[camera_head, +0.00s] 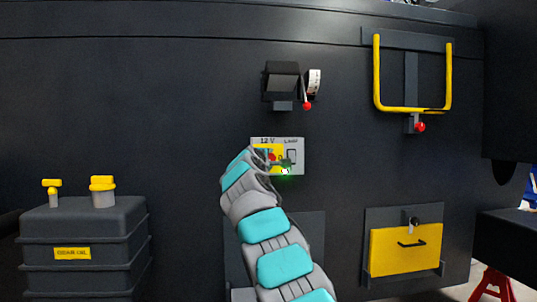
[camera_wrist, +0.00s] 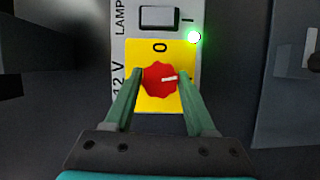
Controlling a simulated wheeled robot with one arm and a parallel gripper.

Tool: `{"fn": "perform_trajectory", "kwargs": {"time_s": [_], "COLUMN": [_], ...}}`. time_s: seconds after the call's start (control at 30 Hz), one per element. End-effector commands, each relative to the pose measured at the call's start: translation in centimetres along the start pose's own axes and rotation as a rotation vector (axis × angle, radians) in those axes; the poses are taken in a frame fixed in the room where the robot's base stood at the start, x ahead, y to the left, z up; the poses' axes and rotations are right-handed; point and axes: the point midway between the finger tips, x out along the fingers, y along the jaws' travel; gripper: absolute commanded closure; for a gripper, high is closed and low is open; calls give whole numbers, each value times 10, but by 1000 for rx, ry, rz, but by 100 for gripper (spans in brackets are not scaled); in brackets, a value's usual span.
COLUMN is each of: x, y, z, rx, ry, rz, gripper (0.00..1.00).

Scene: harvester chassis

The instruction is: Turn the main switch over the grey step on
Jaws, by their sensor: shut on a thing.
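The main switch is a red knob (camera_wrist: 158,80) on a yellow plate (camera_wrist: 160,103), in the wrist view. Its white mark points to the right there, and a "0" stands above the knob. My gripper (camera_wrist: 161,73) is shut on the knob, one green finger on each side. In the head view the gripper (camera_head: 277,160) reaches the switch panel (camera_head: 296,143) and mostly hides the knob. A green light (camera_wrist: 194,37) glows on the panel beside the yellow plate. A grey plate (camera_head: 312,240) shows below, partly behind my arm; I cannot tell whether it is the step.
A lamp rocker (camera_wrist: 159,17) sits close to the knob on the panel. A black box (camera_head: 282,80) with a red-tipped lever is above. A yellow handle (camera_head: 376,75) and yellow drawer (camera_head: 405,262) are right, a dark tank (camera_head: 85,220) left.

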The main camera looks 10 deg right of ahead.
Motion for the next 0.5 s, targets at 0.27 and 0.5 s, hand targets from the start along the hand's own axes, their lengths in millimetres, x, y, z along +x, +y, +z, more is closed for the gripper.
{"fn": "perform_trajectory", "kwargs": {"time_s": [0.27, 0.5], "x": [1, 1], "y": [0, -1], "z": [0, 1], "rx": [139, 195], "ry": [0, -2], "rz": [-61, -84], "gripper": [100, 100]}}
